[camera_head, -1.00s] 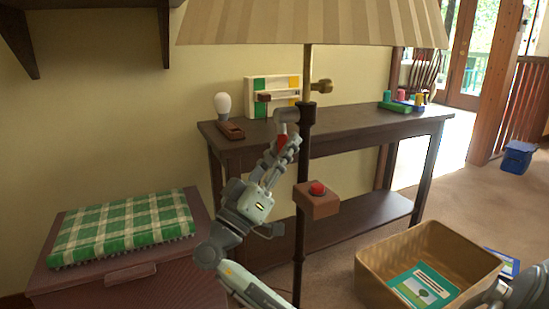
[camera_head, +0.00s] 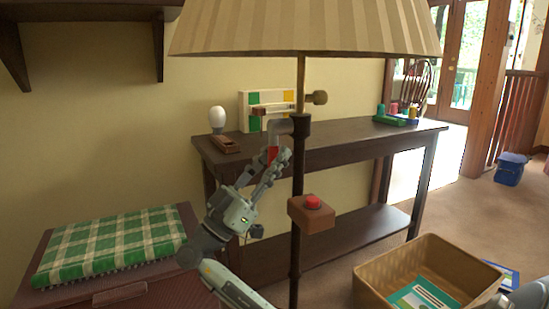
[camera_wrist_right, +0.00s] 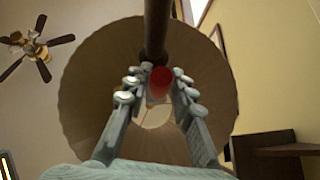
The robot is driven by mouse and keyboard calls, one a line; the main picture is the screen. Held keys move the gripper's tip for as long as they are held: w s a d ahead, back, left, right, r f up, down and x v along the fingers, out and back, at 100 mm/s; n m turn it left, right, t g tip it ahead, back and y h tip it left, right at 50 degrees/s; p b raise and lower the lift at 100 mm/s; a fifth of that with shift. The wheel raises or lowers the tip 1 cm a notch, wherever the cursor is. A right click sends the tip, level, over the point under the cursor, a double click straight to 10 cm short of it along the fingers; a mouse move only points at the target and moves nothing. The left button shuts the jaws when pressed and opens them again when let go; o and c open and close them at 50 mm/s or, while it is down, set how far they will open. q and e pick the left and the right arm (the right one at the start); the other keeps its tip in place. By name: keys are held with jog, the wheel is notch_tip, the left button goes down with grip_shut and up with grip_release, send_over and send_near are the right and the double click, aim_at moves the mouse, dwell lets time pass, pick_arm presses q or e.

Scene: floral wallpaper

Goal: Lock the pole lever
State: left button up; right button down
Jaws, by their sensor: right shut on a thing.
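The lever (camera_head: 281,127) sticks out to the left from the dark collar (camera_head: 301,123) on the lamp pole (camera_head: 295,260). Its grey arm bends downward to a red grip (camera_head: 272,153). My right gripper (camera_head: 271,165) reaches up from below and is shut on the red grip. In the right wrist view the red grip (camera_wrist_right: 159,82) sits between the fingers (camera_wrist_right: 157,95), beside the dark pole (camera_wrist_right: 156,30). The fingers hide part of the grip. My left gripper is not in view.
A dark console table (camera_head: 345,141) stands behind the pole. A wooden box with a red button (camera_head: 312,214) is on the pole below the lever. The pleated lampshade (camera_head: 305,28) hangs above. A tan bin (camera_head: 400,262) is at lower right, a chest with a checked cushion (camera_head: 110,245) at left.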

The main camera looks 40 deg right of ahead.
jog(key=shift+d, duration=0.15)
jog(key=c, duration=1.3)
grip_release()
jog(key=shift+d, duration=0.1)
jog(key=shift+f, duration=0.1)
jog(key=s+v, duration=0.1)
jog(key=v, duration=1.1)
jog(key=shift+w, duration=0.45)
